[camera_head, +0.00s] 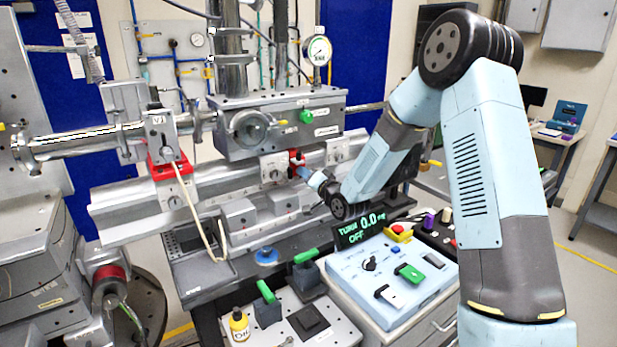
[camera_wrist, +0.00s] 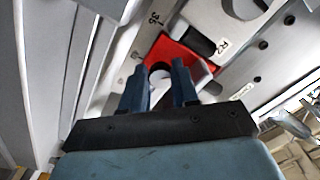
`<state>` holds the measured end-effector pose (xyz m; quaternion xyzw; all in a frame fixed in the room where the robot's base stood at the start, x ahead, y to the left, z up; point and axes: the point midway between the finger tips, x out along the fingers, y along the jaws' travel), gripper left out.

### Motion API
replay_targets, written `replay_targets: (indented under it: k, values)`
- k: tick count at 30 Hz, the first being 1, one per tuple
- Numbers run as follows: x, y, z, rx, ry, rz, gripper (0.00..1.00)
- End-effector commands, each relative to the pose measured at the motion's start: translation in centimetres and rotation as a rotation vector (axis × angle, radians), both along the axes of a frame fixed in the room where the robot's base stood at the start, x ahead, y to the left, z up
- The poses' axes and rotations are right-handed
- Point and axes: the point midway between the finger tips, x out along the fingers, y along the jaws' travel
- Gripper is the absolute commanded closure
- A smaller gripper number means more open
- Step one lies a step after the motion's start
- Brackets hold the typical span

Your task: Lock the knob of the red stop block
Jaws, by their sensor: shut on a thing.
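The red stop block (camera_head: 295,156) sits on the grey rail, below the grey box, in the head view. In the wrist view its red body (camera_wrist: 168,49) lies just beyond my fingers, by a dark slot and an "R2" label. My gripper (camera_head: 303,172) reaches it from the right. In the wrist view my gripper's two blue fingers (camera_wrist: 160,80) stand one on each side of a pale round knob (camera_wrist: 159,70) at the block and are shut on it. The fingers hide part of the knob, and its turn angle cannot be told.
Another red block (camera_head: 165,168) sits further left on the rail under a V1 part. The grey box (camera_head: 280,125) with a handwheel is just above my gripper. A display (camera_head: 361,228) reads "TURN 0.0" and "OFF". A pale blue control box (camera_head: 395,270) stands below my arm.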

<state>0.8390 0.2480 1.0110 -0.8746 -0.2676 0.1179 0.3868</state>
Motion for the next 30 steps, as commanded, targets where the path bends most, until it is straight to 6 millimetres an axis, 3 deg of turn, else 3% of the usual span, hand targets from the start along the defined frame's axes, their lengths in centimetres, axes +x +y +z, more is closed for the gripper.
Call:
replay_targets:
  k: [18,30]
  values:
    - [-0.07,0.05,0.02,0.453,0.311,-0.001,1.00]
    - [-0.15,0.18,0.06,0.600,0.412,0.001,1.00]
